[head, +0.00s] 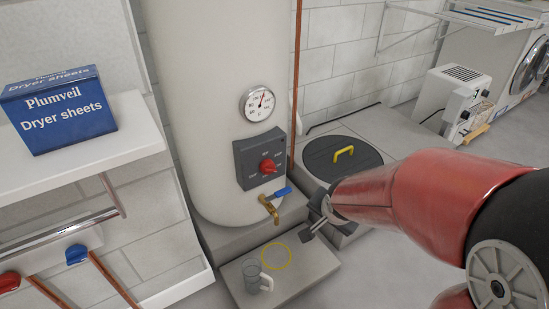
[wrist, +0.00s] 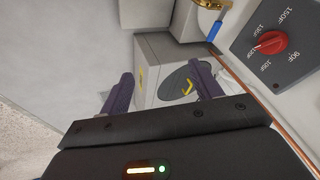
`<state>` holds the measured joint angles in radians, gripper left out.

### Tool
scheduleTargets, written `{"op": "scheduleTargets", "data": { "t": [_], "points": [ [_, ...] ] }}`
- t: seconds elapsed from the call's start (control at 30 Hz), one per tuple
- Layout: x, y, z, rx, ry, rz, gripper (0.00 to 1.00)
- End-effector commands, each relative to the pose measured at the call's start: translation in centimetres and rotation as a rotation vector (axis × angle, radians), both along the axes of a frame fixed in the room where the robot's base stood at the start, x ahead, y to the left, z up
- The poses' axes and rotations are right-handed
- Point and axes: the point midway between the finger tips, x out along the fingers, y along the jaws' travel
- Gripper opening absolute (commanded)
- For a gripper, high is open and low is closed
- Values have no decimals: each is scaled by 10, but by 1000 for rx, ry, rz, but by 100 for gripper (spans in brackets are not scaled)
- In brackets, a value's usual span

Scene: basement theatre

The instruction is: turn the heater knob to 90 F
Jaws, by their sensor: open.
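The heater knob (head: 268,166) is red and sits on a dark grey panel (head: 246,158) on the front of the cream water heater (head: 210,90). In the wrist view the knob (wrist: 270,43) is at the upper right. Its pale mark points left, toward a middle label that seems to read 120F. The 90F label is on the panel (wrist: 305,35) to the knob's lower right. My gripper (head: 310,225) is below and to the right of the knob, apart from it. In the wrist view its dark fingers (wrist: 165,92) are spread with nothing between them.
A brass tap with a blue lever (head: 282,192) juts out below the panel. A grey mug (head: 252,276) stands on the low step. A copper pipe (head: 296,80) runs beside the tank. A round cover with a yellow handle (head: 343,153) lies right. A shelf (head: 90,140) holds a blue box (head: 62,118).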

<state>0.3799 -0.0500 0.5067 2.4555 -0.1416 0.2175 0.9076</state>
Motion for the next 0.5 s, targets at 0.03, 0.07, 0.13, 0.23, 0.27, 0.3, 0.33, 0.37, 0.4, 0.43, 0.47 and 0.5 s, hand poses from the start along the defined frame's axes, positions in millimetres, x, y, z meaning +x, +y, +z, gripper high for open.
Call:
{"op": "scheduleTargets", "data": {
  "t": [0.03,0.07,0.13,0.23,0.27,0.3,0.33,0.37,0.4,0.43,0.47,0.5],
  "points": [
    [11,9,-34,95,12,-55,64],
    [17,17,-47,155,10,-90,64],
    [30,35,-74,313,11,-177,64],
    [46,64,-102,574,22,-312,64],
    [51,73,-108,661,26,-356,64],
    [58,84,-113,780,36,-416,64],
    [62,91,-115,872,45,-461,64],
    [67,99,-115,969,55,-509,64],
    [74,107,-113,1098,70,-570,64],
    [79,112,-110,1194,83,-615,64],
    [85,116,-105,1290,96,-659,64],
    [92,118,-98,1414,112,-713,64]
  ]
}}
